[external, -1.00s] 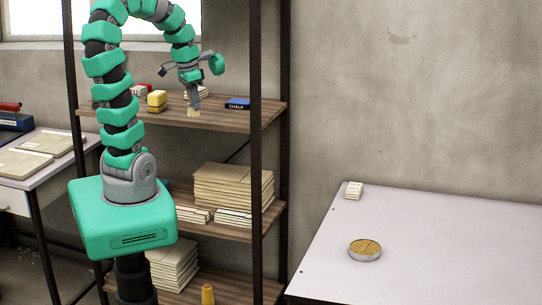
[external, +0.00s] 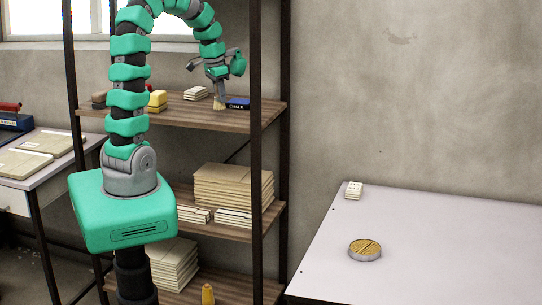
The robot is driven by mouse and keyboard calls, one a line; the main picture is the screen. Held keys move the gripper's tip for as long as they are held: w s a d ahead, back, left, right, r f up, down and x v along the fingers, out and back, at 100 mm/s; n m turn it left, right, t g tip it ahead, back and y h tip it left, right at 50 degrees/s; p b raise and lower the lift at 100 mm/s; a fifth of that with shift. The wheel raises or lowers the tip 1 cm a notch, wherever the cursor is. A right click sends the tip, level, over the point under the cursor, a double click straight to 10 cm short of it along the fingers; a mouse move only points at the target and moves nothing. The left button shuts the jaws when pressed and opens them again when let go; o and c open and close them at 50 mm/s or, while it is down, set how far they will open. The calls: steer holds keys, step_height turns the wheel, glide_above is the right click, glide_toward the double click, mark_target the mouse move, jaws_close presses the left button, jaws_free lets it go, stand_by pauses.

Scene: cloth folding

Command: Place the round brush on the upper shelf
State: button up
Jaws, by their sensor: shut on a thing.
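My gripper (external: 217,77) is over the upper shelf, shut on a brush. The brush (external: 219,102) hangs below the jaws with its tan bristles down; its upper part is hidden in the jaws. The bristles are at the upper shelf (external: 180,113), just left of a blue chalk box (external: 238,104). I cannot tell whether they touch the board or the box.
A yellow block (external: 157,99), a brown block (external: 99,98) and a small white stack (external: 196,94) also stand on the upper shelf. A dark shelf post (external: 256,170) rises close right of the gripper. A round tan-topped disc (external: 365,250) lies on the white table (external: 440,250).

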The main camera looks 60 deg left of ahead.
steer(key=shift+w+a+f, duration=0.1)
steer(key=shift+w+a, duration=0.2)
steer(key=shift+w, duration=0.2)
steer(key=shift+f+p, duration=0.5)
steer(key=shift+f, duration=1.2)
steer(key=o, duration=1)
steer(key=shift+f, duration=0.1)
steer(key=r, duration=0.5)
steer(key=s+r+b, duration=0.1)
steer(key=r, duration=0.1)
steer(key=shift+r, duration=0.15)
steer(key=shift+s+r, duration=0.1)
steer(key=shift+r, duration=0.1)
